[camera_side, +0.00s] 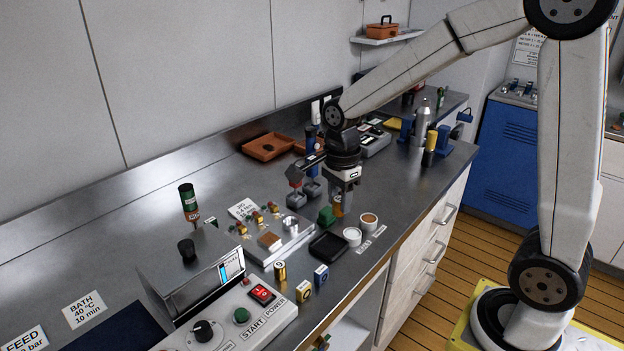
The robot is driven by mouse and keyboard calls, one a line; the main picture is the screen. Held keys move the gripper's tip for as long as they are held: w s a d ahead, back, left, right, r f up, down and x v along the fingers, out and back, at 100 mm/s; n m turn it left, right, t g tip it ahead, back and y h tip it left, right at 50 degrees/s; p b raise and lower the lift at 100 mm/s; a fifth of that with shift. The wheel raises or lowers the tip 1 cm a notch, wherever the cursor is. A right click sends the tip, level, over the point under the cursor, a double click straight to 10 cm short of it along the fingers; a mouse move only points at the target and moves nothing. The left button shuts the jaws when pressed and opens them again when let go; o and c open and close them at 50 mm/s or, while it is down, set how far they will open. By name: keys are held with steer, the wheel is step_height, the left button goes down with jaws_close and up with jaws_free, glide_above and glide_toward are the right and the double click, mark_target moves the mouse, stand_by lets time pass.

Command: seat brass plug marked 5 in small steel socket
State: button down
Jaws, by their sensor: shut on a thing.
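My gripper (340,201) points down over the bench, right of the middle, and is shut on a brass-coloured plug (338,209). Only a small part of the plug shows below the fingers, and its marking cannot be read. The metal fixture panel (292,249) lies to the left of and nearer than my gripper, with several small brass fittings and a brown square patch on it. The small steel socket cannot be told apart at this size. Separate brass-and-dark cylinders (280,271) and (304,292) stand in front of the panel, apart from my gripper.
A green block (326,216) is close left of the held plug. A blue cylinder (321,275) and a control box (232,320) are nearer. Grey weights (297,198) stand left of my gripper.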

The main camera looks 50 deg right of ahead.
steer(key=shift+w, duration=0.8)
glide_above(291, 226)
steer(key=shift+s+f, duration=0.2)
steer(key=shift+f, duration=4.25)
steer(key=shift+w+f, duration=0.1)
steer(key=shift+w+f, duration=0.15)
steer(key=shift+f, duration=1.55)
steer(key=shift+f, duration=0.2)
steer(key=shift+c, duration=1.7)
jaws_free()
